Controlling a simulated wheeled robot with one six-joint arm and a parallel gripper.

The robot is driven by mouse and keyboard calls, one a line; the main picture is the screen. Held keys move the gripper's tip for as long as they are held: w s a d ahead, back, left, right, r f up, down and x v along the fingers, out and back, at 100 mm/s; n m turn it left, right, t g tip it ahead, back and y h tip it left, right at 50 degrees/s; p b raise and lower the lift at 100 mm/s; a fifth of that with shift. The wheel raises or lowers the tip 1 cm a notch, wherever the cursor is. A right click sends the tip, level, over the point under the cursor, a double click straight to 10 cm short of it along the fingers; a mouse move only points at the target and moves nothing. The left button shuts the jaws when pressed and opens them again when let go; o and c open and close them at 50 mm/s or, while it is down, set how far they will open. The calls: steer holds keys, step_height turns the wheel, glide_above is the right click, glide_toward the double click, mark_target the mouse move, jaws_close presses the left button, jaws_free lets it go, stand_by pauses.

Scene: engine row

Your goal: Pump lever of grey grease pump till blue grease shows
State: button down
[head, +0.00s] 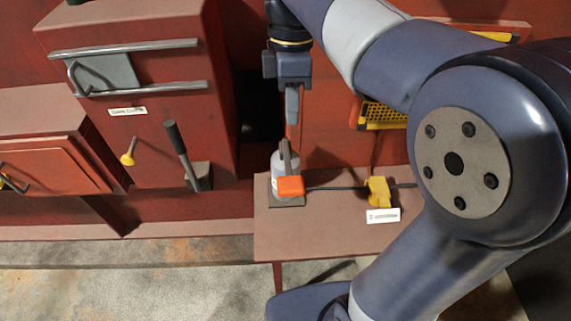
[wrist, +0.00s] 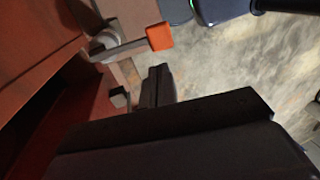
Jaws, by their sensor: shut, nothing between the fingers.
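The grey grease pump (head: 278,178) stands on a dark base plate on the red-brown table. Its lever ends in an orange grip (head: 290,186), which hangs low on the pump's near side. A dark hose runs right from the pump to a yellow block (head: 379,191); I cannot make out any grease there. My gripper (head: 291,145) points down just above the pump, shut and empty. In the wrist view the pump (wrist: 104,42) and the orange grip (wrist: 159,37) lie beyond my dark fingers (wrist: 156,86), apart from them.
The table (head: 320,235) has bare room in front of the pump. A white label (head: 382,215) is by the yellow block. At left a red cabinet carries grey rails (head: 140,47), a yellow knob (head: 128,157) and a black-handled lever (head: 180,150). A yellow grate (head: 384,116) is behind my arm.

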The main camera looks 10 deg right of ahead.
mark_target(292, 183)
steer(key=shift+f, duration=0.1)
steer(key=p+x, duration=0.1)
steer(key=x, duration=1.3)
steer(key=shift+f, duration=0.1)
